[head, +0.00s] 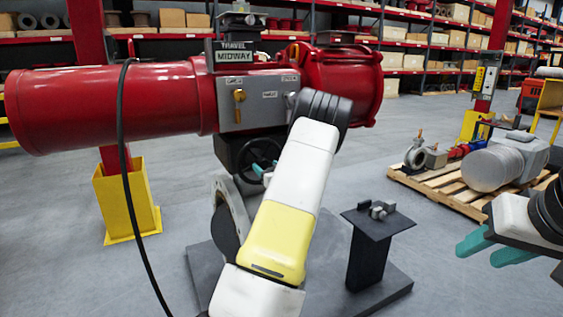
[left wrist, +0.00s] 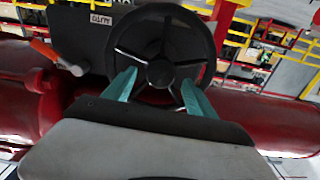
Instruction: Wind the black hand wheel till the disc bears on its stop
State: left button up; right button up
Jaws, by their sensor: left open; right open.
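The black hand wheel (head: 262,152) is under the red actuator in the head view, partly hidden by my left arm. In the left wrist view the wheel (left wrist: 122,38) faces the camera, with thin spokes and a round hub. My left gripper (left wrist: 160,92) is open, its teal fingers apart over the lower part of the wheel, either side below the hub; I cannot tell whether they touch. The valve disc (head: 226,232) sits in a grey ring, partly hidden by my arm. A sign (head: 236,56) reads "TRAVEL MIDWAY". My right gripper (head: 482,250) is open and empty at the right.
The red actuator (head: 110,105) spans the upper left, with a grey lever panel (head: 258,100). An orange-handled lever (left wrist: 52,52) is near an "AUTO" label (left wrist: 101,19). A black cable (head: 122,150) hangs in front. A small pedestal (head: 378,223) stands right; a pallet (head: 450,190) lies beyond.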

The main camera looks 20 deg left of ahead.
pick_arm(q)
jog(key=x, duration=0.7)
grip_shut()
